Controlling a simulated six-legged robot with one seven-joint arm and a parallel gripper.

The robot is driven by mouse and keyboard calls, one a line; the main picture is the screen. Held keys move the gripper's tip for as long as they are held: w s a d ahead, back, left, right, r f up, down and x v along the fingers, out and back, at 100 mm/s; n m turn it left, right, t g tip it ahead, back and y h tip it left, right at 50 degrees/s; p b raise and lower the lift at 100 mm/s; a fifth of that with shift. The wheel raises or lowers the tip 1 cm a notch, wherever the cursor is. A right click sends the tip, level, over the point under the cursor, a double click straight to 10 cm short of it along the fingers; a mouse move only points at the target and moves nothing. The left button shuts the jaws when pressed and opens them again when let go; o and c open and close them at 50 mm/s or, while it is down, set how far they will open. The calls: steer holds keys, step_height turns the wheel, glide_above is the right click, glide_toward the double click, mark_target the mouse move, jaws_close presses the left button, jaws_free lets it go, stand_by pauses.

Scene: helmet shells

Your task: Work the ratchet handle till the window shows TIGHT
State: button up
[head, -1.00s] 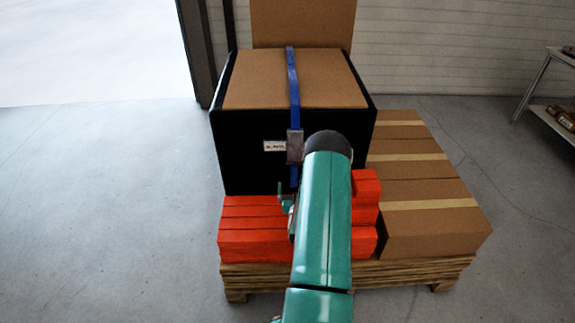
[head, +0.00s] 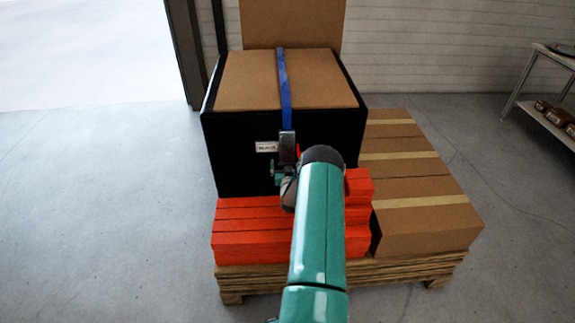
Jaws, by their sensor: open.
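The ratchet (head: 287,146) is a grey metal buckle on a blue strap (head: 284,85) that runs over a large box (head: 230,150) with black sides and a brown top. A small white window (head: 267,147) sits left of the ratchet; its dark lettering looks like SLACK but is too small to read surely. A small red part (head: 298,151) shows at the ratchet's right edge, perhaps its handle. My gripper (head: 280,171) is open just below the ratchet, in front of the black face. My teal arm hides part of it, and I cannot tell whether it touches the handle.
Red blocks (head: 250,232) are stacked in front of the box, under my arm. Brown taped cartons (head: 425,215) lie to the right. All stand on a wooden pallet (head: 345,278). A metal shelf (head: 545,100) is at far right. The floor at left is clear.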

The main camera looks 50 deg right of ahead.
steer(key=c, duration=1.1)
steer(key=shift+s+a+r+g+y, duration=0.25)
steer(key=shift+s+a+g+y, duration=0.15)
steer(key=shift+a+y, duration=0.1)
steer(key=shift+s+a+r+g+y, duration=0.2)
steer(key=shift+s+a+g+y, duration=0.2)
steer(key=shift+a, duration=0.05)
steer(key=s+a+r+g+y, duration=0.3)
steer(key=s+a+g+y, duration=0.1)
steer(key=shift+a+r+y, duration=0.2)
steer(key=shift+r+y, duration=0.2)
steer(key=shift+v, duration=1.1)
steer(key=shift+s+a+r, duration=0.1)
steer(key=shift+a+r, duration=0.05)
steer(key=shift+r, duration=1.05)
